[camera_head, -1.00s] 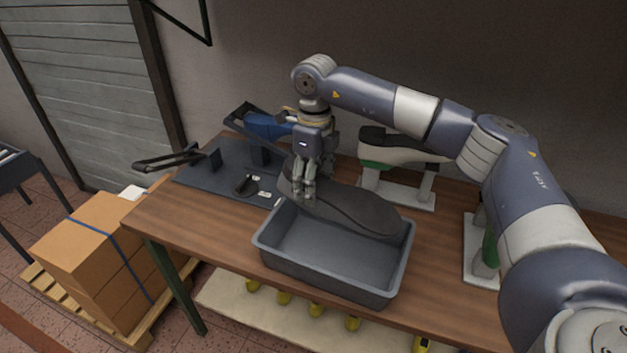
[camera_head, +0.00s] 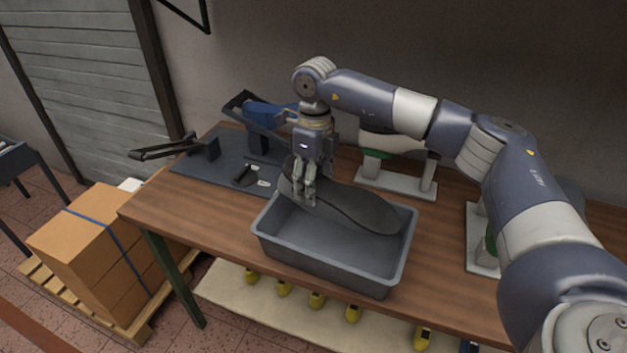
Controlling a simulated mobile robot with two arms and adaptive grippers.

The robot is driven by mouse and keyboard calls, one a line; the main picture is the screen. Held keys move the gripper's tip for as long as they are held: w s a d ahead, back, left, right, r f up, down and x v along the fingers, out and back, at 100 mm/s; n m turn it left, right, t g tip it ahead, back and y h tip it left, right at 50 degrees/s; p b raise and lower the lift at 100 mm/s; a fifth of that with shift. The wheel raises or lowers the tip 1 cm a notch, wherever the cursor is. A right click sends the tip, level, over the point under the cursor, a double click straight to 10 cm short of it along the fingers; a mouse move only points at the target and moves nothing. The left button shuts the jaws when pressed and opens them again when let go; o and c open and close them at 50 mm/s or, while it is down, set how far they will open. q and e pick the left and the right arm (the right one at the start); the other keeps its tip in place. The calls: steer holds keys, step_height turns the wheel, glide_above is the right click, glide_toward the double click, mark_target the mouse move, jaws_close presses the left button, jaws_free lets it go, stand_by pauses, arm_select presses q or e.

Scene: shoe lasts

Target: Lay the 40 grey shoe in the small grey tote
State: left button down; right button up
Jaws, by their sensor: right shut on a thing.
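The grey shoe (camera_head: 355,208) is dark grey and long, lying roughly level with its sole edge toward me. My right gripper (camera_head: 304,200) is shut on its left end from above. The shoe hangs over the back part of the small grey tote (camera_head: 325,278), an open rectangular bin on the wooden table. Its right end reaches near the tote's right back corner. I cannot tell whether it touches the rim. No size mark is readable on the shoe. My left gripper is not in view.
A dark plate with a blue fixture (camera_head: 263,140) stands behind left of the tote. A white stand with a green part (camera_head: 395,178) is behind it, and another stand (camera_head: 478,240) is to the right. Yellow-ended items (camera_head: 317,299) sit on the shelf below. Boxes (camera_head: 85,245) stand on a pallet at left.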

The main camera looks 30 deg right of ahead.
steer(key=shift+f, duration=0.5)
steer(key=o, duration=1.4)
step_height(320, 180, up, 12)
steer(key=shift+d+r, duration=0.1)
